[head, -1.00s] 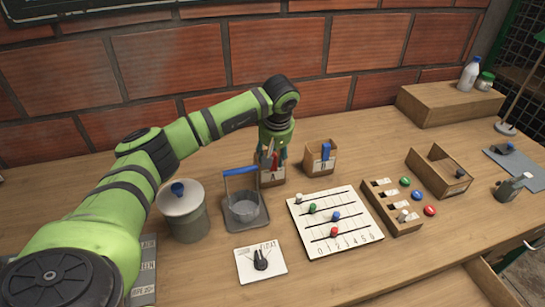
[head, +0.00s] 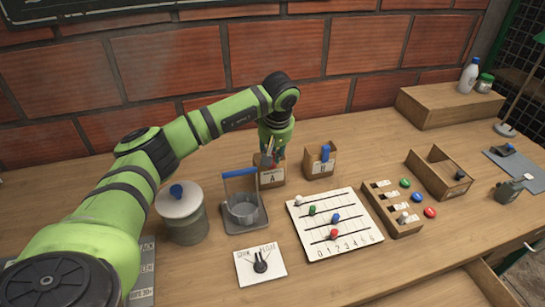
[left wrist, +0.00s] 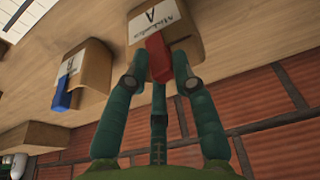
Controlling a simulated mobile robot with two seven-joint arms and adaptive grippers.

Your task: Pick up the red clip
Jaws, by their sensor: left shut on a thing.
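The red clip (left wrist: 158,57) is between the fingertips of my left gripper (left wrist: 158,72) in the left wrist view, with its far end against the bag marked A. My left gripper (head: 270,156) is shut on it. In the head view the gripper points down at the top of the brown paper bag A (head: 271,177), and its fingers hide most of the clip. Whether the clip still touches the bag I cannot tell. My right gripper is not in view.
Bag B (head: 320,164) with a blue clip (head: 325,152) stands just right of bag A. A blue-handled pail (head: 243,210) and a lidded pot (head: 184,215) stand to the left in front. A slider board (head: 333,226) lies in front to the right.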

